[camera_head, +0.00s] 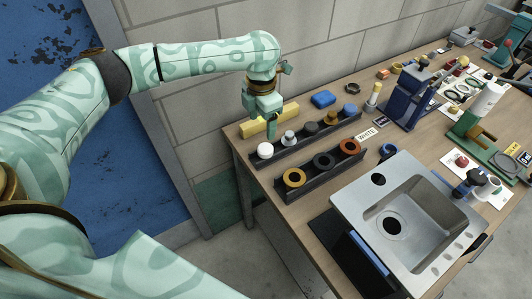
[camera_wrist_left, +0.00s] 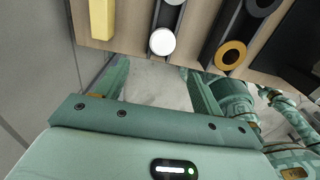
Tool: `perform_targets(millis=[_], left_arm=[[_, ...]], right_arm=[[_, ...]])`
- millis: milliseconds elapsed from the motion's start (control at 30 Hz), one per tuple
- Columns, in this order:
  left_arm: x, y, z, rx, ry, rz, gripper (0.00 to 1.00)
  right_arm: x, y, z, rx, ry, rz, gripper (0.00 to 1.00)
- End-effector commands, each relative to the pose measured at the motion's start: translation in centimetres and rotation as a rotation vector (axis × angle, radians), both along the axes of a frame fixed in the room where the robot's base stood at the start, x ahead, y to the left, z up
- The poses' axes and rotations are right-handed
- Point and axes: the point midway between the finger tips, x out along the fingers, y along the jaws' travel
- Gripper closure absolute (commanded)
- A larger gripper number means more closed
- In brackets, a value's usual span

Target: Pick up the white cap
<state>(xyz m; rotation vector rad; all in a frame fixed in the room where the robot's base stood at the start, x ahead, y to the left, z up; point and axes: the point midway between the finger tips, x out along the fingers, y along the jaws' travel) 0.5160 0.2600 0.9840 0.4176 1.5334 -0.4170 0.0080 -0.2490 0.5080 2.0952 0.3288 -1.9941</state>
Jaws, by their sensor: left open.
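The white cap (camera_head: 265,150) is round and sits at the near left end of the back dark rack (camera_head: 283,151). In the left wrist view, the white cap (camera_wrist_left: 162,41) lies just past my fingertips, roughly in line with the gap between them. My left gripper (camera_head: 271,132) points down above the left end of the table, close to the cap and apart from it. In the left wrist view, my left gripper (camera_wrist_left: 160,75) is open with nothing between its fingers. My right gripper is not in view.
Several other caps share the back rack. A front rack (camera_head: 312,187) holds orange, black and red-orange rings. A metal sink (camera_head: 445,195) stands to the right.

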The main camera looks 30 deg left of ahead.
Motion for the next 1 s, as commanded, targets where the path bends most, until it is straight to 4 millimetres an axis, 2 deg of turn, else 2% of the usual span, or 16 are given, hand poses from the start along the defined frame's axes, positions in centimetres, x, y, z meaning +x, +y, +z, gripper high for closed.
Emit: perform_targets(millis=[33, 133, 433, 700, 933, 967, 1000], left_arm=[[0.0, 0.0, -1.7, -0.001, 0.004, 0.000, 0.32], [0.0, 0.0, -3.6, 0.000, 0.002, 0.001, 0.32], [0.2, -0.3, -5.8, -0.002, -0.001, 0.000, 0.32], [0.5, -0.6, -10.1, 0.000, 0.001, 0.001, 0.32], [0.6, -0.6, -10.2, -0.001, -0.003, 0.001, 0.32], [0.6, -0.6, -10.1, -0.001, -0.003, 0.001, 0.38], [0.6, -0.6, -10.1, -0.001, -0.003, 0.001, 0.49]], right_arm=[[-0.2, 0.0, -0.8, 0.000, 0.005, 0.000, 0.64], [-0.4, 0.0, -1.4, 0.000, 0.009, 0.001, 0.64], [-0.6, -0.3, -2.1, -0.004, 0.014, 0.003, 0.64], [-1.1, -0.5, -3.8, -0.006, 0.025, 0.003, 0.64], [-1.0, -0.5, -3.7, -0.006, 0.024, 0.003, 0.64], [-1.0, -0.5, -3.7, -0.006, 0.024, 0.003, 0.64], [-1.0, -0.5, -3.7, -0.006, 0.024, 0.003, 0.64]])
